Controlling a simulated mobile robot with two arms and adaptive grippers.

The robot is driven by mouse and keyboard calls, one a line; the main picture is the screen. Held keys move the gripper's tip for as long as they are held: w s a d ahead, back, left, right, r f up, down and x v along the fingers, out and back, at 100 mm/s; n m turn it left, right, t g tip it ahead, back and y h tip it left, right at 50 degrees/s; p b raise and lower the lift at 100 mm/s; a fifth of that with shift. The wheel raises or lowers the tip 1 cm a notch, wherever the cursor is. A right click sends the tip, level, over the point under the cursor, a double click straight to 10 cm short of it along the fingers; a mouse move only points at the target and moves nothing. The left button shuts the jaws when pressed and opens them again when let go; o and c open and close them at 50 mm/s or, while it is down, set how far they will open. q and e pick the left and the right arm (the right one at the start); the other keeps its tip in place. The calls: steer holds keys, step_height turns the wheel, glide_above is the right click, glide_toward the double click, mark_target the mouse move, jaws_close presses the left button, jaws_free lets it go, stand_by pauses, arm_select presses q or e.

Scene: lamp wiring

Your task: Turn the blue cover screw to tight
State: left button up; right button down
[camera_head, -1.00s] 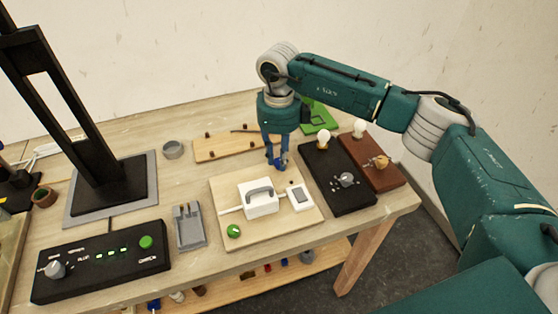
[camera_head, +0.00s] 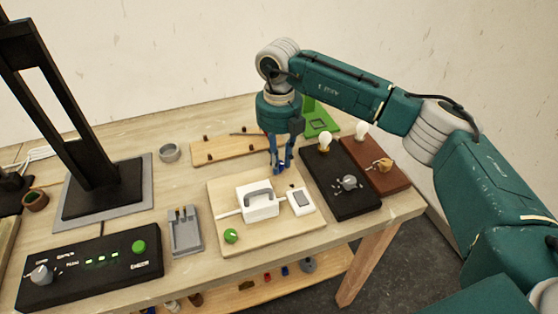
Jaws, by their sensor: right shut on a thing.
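My right gripper (camera_head: 281,168) points down over the back right part of the light wooden board (camera_head: 262,234). Its blue fingers are shut on the small blue cover screw (camera_head: 281,169), which is mostly hidden between the fingertips. The screw's turn position cannot be read from here. On the board, in front of the fingers, are a white cover box with a grey handle (camera_head: 260,201) and a white switch block (camera_head: 300,200). My left gripper is not in view.
A green knob (camera_head: 231,236) sits at the board's front left. Right are a black panel (camera_head: 340,185) and a brown base (camera_head: 372,165), with bulbs. Left are a grey tray (camera_head: 185,232), a black control box (camera_head: 90,268) and a tall black stand (camera_head: 100,190).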

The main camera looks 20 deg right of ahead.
steer(key=shift+w+r+m, duration=0.1)
steer(key=shift+r+m, duration=0.05)
steer(key=shift+m, duration=0.55)
steer(key=c, duration=1.5)
jaws_free()
step_height(320, 180, up, 12)
steer(key=shift+f, duration=0.1)
